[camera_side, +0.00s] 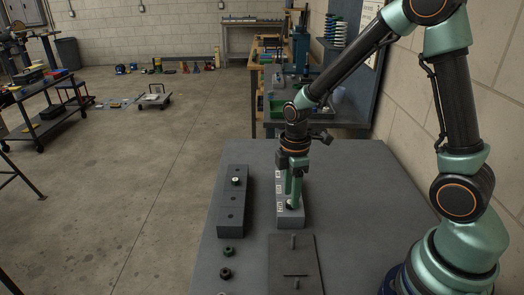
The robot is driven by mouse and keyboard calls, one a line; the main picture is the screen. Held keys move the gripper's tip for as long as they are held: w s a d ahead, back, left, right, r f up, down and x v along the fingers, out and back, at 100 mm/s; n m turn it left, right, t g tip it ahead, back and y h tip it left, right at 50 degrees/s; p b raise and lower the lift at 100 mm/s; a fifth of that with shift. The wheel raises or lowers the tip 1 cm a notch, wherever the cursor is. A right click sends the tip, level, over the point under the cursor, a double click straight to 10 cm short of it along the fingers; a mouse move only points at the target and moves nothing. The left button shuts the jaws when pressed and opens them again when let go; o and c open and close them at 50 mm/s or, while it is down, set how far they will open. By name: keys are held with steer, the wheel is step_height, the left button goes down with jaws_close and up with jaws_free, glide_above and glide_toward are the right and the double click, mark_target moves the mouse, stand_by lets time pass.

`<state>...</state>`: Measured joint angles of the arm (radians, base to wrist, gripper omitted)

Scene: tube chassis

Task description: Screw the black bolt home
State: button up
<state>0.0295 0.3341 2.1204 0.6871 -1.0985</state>
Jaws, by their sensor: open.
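A long dark block (231,207) with holes lies to the left. A pale-topped fastener (236,181) stands in one of its holes.
A dark plate (306,261) with a slot and upright pins lies at the front. A dark green ring-like part (229,251) and a black one (226,273) lie left of it. The grey table (352,190) is bare to the right of the labelled block.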

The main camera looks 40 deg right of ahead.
steer(key=n, duration=0.7)
steer(key=shift+n, duration=0.3)
steer(key=n, duration=0.7)
steer(key=shift+f, duration=0.1)
steer(key=shift+f, duration=0.9)
jaws_close()
